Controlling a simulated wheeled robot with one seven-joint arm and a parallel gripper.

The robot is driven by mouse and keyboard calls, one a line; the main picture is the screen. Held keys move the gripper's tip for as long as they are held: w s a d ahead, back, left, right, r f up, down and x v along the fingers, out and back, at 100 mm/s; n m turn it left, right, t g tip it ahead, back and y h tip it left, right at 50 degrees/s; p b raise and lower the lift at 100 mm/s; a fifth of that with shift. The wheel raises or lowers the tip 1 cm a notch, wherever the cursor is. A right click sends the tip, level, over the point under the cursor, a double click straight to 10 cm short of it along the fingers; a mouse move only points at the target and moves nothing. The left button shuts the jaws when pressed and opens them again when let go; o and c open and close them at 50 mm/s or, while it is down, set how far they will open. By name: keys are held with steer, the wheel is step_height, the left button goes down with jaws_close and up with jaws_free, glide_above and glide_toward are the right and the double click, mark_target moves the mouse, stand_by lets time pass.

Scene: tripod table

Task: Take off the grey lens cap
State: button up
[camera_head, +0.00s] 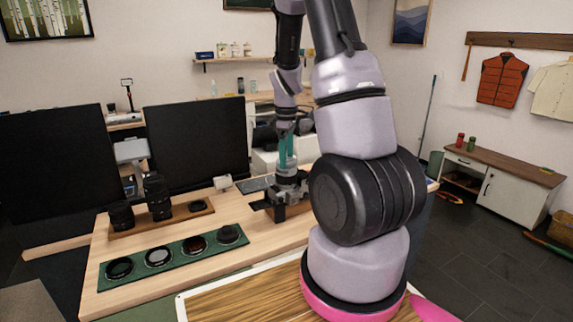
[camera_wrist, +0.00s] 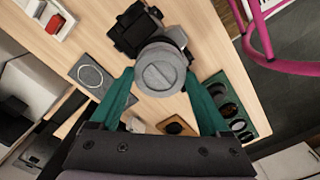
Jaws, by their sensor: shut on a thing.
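The grey lens cap (camera_wrist: 160,72) is a round disc with a raised bar across it, in the middle of the wrist view. My gripper (camera_wrist: 159,77) has one teal finger on each side of the cap and is shut on it. The black camera (camera_wrist: 131,30) is just behind the cap, its lens partly hidden by it. I cannot tell whether the cap still touches the lens. In the head view my gripper (camera_head: 287,160) points down over the camera (camera_head: 289,193) on the table; the cap is hard to make out there.
A green tray (camera_head: 138,262) with several round filters lies at the table's front. A wooden tray (camera_head: 140,230) with lenses is behind it. A grey pad with a ring outline (camera_wrist: 88,68) lies left of the cap in the wrist view. Dark monitors (camera_head: 197,140) stand behind.

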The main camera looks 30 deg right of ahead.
steer(key=shift+r, duration=0.6)
steer(key=shift+r, duration=2.45)
